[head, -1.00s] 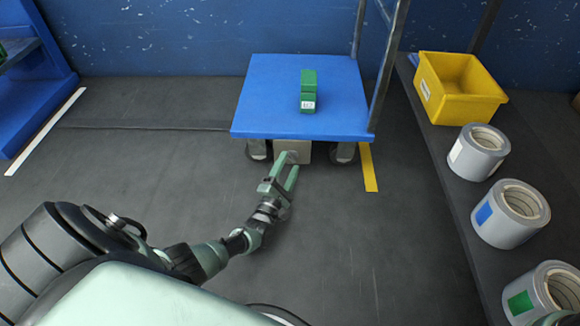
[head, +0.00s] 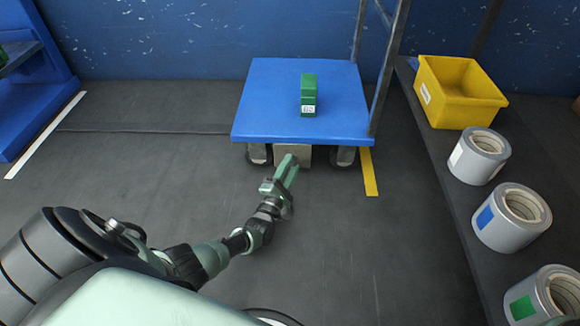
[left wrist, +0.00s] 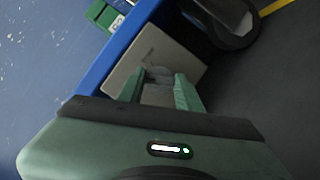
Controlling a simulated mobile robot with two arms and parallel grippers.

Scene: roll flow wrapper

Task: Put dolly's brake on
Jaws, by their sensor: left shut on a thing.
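The dolly (head: 270,90) has a blue flat deck, dark wheels and an upright metal handle frame on its right. A light grey brake plate (head: 304,154) sits under its near edge between two wheels; it also shows in the left wrist view (left wrist: 135,71). My left gripper (head: 288,161) is low in front of this plate, its green fingers close together. In the left wrist view my left gripper (left wrist: 161,86) is shut on a small grey brake part (left wrist: 159,73) at the plate. The fingers partly hide this part. My right gripper is not in view.
At right, a dark shelf holds a yellow bin (head: 447,101) and several grey rolls (head: 511,218). A yellow floor stripe (head: 369,180) runs beside the dolly. The floor at left is clear.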

